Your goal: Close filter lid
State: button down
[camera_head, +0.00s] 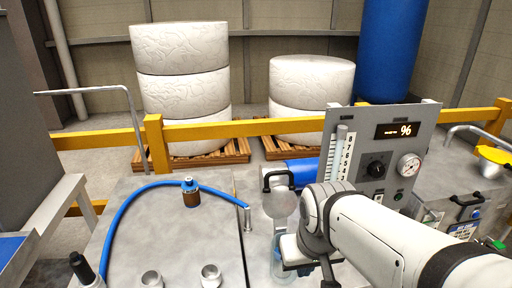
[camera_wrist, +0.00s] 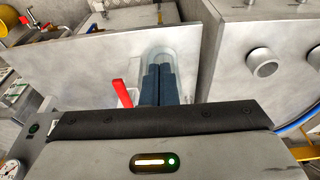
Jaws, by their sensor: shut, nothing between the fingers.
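A clear, upright cylinder that looks like the filter housing (camera_head: 278,262) stands on the grey bench top, partly hidden by my arm. A round grey disc that looks like the filter lid (camera_head: 280,204) stands raised above it. In the wrist view, my gripper (camera_wrist: 158,70) shows as two dark blue fingers, shut together and empty. They point at a clear rounded cup (camera_wrist: 158,56) on a grey plate. I cannot tell whether they touch it.
A red lever (camera_wrist: 122,93) is beside the fingers. A control panel (camera_head: 375,160) with a gauge and knob stands at the right. A blue hose (camera_head: 120,215) curves over the left bench top. A yellow rail (camera_head: 230,128) runs behind.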

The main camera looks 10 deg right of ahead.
jog(key=w+r+p, duration=0.1)
jog(key=w+r, duration=0.4)
jog(key=w, duration=0.5)
jog(key=w+r+p, duration=0.1)
jog(key=w+r, duration=0.5)
jog(key=w, duration=0.3)
jog(key=w+r+p, duration=0.1)
jog(key=w+r, duration=0.4)
jog(key=w, duration=0.5)
notch_tip(320, 180, down, 9)
jog(key=s, duration=0.1)
jog(key=shift+s, duration=0.25)
jog(key=shift+s, duration=0.1)
